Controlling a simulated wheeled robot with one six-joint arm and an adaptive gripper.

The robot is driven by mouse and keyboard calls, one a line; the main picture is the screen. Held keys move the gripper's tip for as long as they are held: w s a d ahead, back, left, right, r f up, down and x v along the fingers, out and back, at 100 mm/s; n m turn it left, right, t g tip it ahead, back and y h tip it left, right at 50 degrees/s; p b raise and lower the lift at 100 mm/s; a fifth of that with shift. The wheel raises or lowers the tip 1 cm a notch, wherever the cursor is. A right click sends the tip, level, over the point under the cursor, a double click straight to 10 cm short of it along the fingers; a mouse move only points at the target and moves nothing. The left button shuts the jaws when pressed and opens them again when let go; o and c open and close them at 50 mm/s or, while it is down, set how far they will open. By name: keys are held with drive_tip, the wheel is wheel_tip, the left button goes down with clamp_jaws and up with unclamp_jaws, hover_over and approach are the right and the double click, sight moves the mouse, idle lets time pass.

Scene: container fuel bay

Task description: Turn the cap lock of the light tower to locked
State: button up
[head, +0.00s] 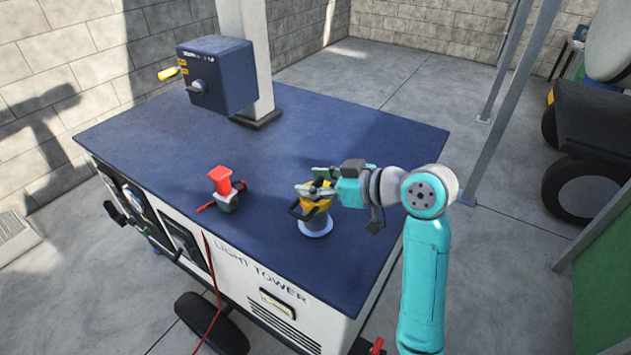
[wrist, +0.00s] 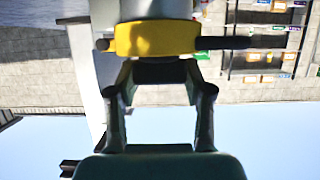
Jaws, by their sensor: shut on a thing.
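The yellow cap (head: 316,204) with a dark bar across it sits on a pale round neck (head: 316,226) on the light tower's dark blue top (head: 130,133). My gripper (head: 317,189) reaches in from the right at cap height. In the wrist view the gripper (wrist: 160,72) has its fingers on either side of a dark block just below the yellow. It is shut on the cap; the exact contact is partly hidden.
A red-topped fitting (head: 221,180) with a red strap stands left of the cap. A blue box (head: 216,75) with a yellow-tipped lever (head: 169,73) is by the mast (head: 245,40) at the back. Grey posts (head: 505,60) rise at the right. The top between box and cap is clear.

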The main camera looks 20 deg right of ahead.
drive_tip(key=shift+m+h, duration=0.3)
drive_tip(key=shift+h, duration=0.1)
drive_tip(key=m+t+h, duration=0.2)
drive_tip(key=m+h, duration=0.1)
drive_tip(key=shift+a+m+h, duration=0.15)
drive_tip(key=shift+m+h, duration=0.15)
drive_tip(key=m+h, duration=0.5)
drive_tip(key=h, duration=0.1)
drive_tip(key=m+g+h, duration=0.1)
drive_tip(key=m+h, duration=0.1)
drive_tip(key=h, duration=0.1)
drive_tip(key=m+g+h, duration=0.1)
drive_tip(key=m+h, duration=0.2)
drive_tip(key=shift+m, duration=0.3)
drive_tip(key=shift+m+g+h, duration=1.2)
drive_tip(key=shift+m+g, duration=0.3)
drive_tip(key=o, duration=1.2)
drive_tip(key=v, duration=1.1)
drive_tip(key=shift+s+a+r, duration=0.1)
drive_tip(key=shift+s+a, duration=0.1)
drive_tip(key=shift+a, duration=0.15)
